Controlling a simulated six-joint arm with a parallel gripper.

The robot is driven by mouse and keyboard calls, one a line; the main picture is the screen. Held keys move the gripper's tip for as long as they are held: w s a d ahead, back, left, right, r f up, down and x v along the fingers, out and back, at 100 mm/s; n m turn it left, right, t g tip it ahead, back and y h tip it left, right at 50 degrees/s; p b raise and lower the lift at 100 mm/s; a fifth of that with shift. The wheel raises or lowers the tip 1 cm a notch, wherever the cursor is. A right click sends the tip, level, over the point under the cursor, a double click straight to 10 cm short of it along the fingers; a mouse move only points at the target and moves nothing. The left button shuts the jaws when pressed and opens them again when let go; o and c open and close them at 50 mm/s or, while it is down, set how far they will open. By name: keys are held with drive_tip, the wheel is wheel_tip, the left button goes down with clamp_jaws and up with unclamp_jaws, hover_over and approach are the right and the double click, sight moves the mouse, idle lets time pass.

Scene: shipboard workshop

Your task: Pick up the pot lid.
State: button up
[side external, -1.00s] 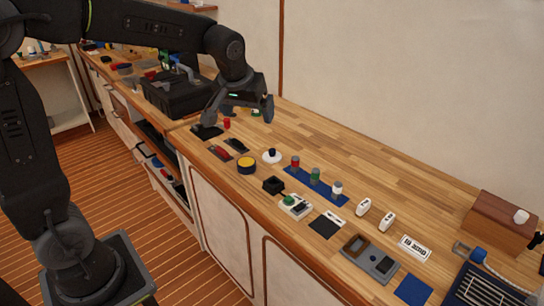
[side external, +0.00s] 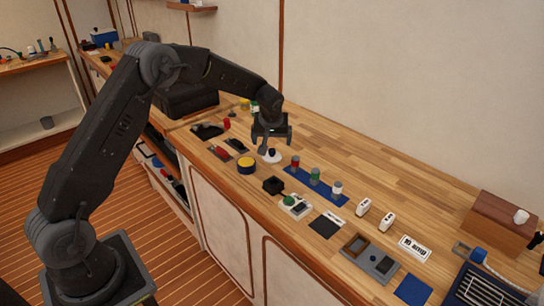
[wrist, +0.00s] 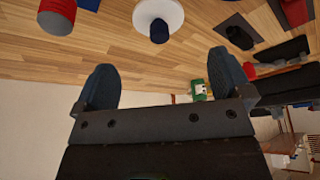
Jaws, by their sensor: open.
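The pot lid (side external: 271,157) is a small white disc with a dark blue knob, lying on the wooden counter. In the wrist view the pot lid (wrist: 168,14) shows at the top middle, its knob towards me, beyond my fingertips. My gripper (side external: 275,144) is open and empty, just above and behind the lid in the side view. In the wrist view its two dark fingers (wrist: 160,75) stand wide apart with bare counter between them. One finger partly overlaps the lid's area in the side view.
Dark mats with small items lie to the left.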

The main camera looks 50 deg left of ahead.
sight(272, 150)
drive_tip(key=shift+x, duration=3.35)
drive_tip(key=shift+c, duration=0.4)
drive_tip(key=c, duration=0.9)
